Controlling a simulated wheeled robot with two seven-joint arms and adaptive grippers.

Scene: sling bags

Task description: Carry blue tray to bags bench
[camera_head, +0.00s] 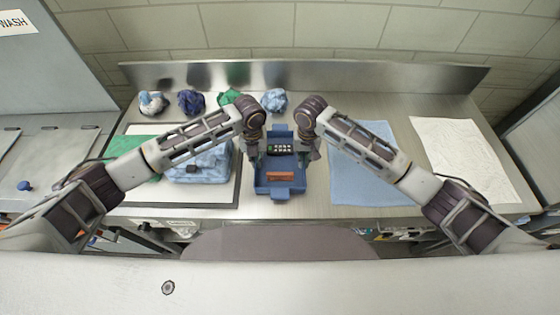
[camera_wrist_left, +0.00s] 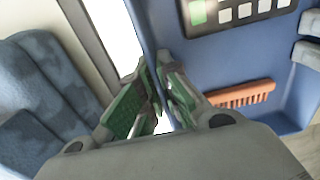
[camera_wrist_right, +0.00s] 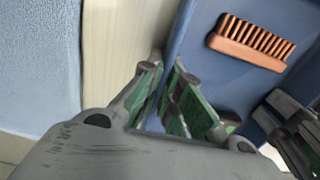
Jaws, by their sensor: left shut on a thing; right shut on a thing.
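The blue tray (camera_head: 280,190) is in the middle of the steel bench, between my two arms. It holds a dark device with light keys (camera_head: 279,149) and an orange-brown brush (camera_head: 280,176). My left gripper (camera_head: 251,153) is shut on the tray's left wall; the left wrist view shows its green-padded fingers (camera_wrist_left: 158,90) on either side of the wall. My right gripper (camera_head: 309,152) is shut on the tray's right wall, and its fingers (camera_wrist_right: 168,88) show in the right wrist view. Whether the tray touches the bench cannot be told.
Left of the tray, folded blue cloth (camera_head: 207,166) lies on a white, dark-edged mat (camera_head: 218,195). A light blue towel (camera_head: 365,175) is to the right, with a white cloth (camera_head: 462,155) beyond. Crumpled cloths, one dark blue (camera_head: 191,102), line the back. A rounded stool-like seat (camera_head: 280,243) is in front.

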